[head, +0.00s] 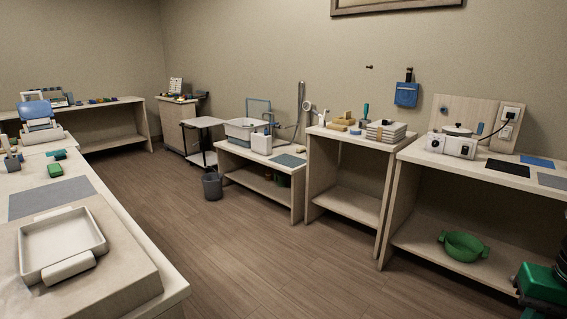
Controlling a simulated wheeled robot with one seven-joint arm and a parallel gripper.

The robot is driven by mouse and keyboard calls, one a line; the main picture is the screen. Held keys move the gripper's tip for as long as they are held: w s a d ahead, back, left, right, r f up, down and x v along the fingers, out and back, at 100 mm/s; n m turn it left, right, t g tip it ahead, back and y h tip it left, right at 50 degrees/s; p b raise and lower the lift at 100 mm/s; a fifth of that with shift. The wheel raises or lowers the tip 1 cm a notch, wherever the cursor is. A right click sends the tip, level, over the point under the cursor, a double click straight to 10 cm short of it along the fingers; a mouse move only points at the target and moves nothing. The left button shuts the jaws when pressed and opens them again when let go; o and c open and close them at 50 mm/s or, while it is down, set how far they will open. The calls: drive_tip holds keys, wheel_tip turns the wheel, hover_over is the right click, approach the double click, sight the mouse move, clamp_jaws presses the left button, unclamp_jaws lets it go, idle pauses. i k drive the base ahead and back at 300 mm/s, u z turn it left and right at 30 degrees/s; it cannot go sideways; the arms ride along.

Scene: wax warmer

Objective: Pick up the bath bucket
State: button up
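A dark grey open bucket (212,186) stands upright on the wooden floor, left of the low table. It is the only plain bucket shape I see, and I take it as the bath bucket. Its inside is too small to make out. A green two-handled basin (463,246) sits on the lower shelf at the right. A white-grey tub (243,129) stands on the low table.
The low table (291,178) is right of the bucket, with a small trolley (203,123) behind it. A long counter with a white tray (62,244) fills the left front. The wooden floor (240,250) between is clear.

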sight(211, 182)
drive_tip(key=u, duration=0.15)
drive_tip(key=k, duration=0.6)
drive_tip(key=u, duration=0.25)
drive_tip(key=i, duration=4.2)
